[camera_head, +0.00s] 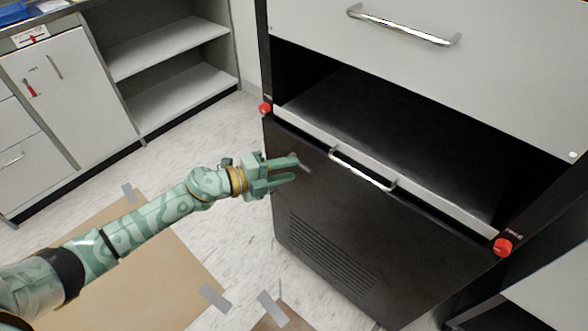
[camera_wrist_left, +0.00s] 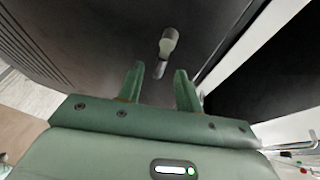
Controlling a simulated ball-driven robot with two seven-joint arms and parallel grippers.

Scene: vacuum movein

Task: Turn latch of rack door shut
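The black rack door (camera_head: 400,240) has a vent grille low on its left and stands upright under a pale shelf edge. A small metal latch (camera_head: 305,165) shows near its upper left, just beyond my left fingertips. My left gripper (camera_head: 295,170) points at it with its two green fingers apart and empty. In the left wrist view, the latch (camera_wrist_left: 168,45) is a short rounded lever ahead of the gap between my open fingers (camera_wrist_left: 158,80), apparently not gripped. Its exact turn angle is hard to read. My right gripper is not in view.
A chrome bar handle (camera_head: 362,170) is right of the latch on the shelf edge. Red knobs (camera_head: 265,108) and (camera_head: 503,247) mark its ends. An open dark bay lies above, below a grey drawer (camera_head: 480,70). Cardboard (camera_head: 130,260) lies on the floor at left.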

